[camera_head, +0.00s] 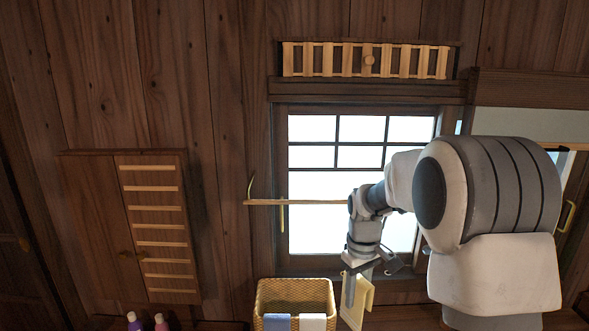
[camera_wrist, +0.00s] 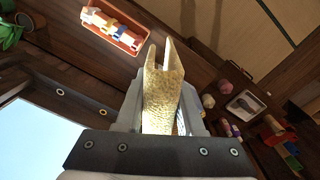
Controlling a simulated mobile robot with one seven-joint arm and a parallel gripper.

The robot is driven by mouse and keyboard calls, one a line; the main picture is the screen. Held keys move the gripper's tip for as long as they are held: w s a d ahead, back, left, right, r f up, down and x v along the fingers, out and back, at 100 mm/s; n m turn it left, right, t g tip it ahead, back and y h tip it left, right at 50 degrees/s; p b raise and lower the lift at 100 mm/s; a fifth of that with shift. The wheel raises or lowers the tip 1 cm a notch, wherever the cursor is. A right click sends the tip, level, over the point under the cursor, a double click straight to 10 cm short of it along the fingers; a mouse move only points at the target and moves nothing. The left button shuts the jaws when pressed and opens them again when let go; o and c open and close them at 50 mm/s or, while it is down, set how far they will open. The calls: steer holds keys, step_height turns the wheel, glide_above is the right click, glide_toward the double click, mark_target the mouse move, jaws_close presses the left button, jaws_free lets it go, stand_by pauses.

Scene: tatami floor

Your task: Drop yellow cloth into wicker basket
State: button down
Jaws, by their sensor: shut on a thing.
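A pale yellow cloth (camera_head: 361,303) hangs from my gripper (camera_head: 350,288) in the head view, low in the picture. My gripper is shut on it. In the wrist view the yellow cloth (camera_wrist: 161,100) shows between the two grey fingers of my gripper (camera_wrist: 160,108) and reaches past their tips. The wicker basket (camera_head: 293,290) is at the bottom of the head view, left of my gripper and the cloth, with a visible gap. A blue cloth and a white cloth hang over its near rim. The basket's inside and base are mostly hidden.
A wooden rod (camera_head: 300,202) crosses the window behind my arm. A slatted cabinet (camera_head: 150,228) stands on the left wall. Two bottles (camera_head: 147,322) show at the bottom edge. In the wrist view an orange tray (camera_wrist: 137,47) holds several coloured items, and a white tray (camera_wrist: 256,93) lies right.

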steer(key=s+f+m, duration=0.5)
steer(key=s+f, duration=0.2)
steer(key=f, duration=0.4)
steer(key=shift+m+b, duration=0.3)
steer(key=shift+m, duration=0.1)
steer(key=shift+d+f, duration=0.1)
steer(key=shift+d, duration=0.05)
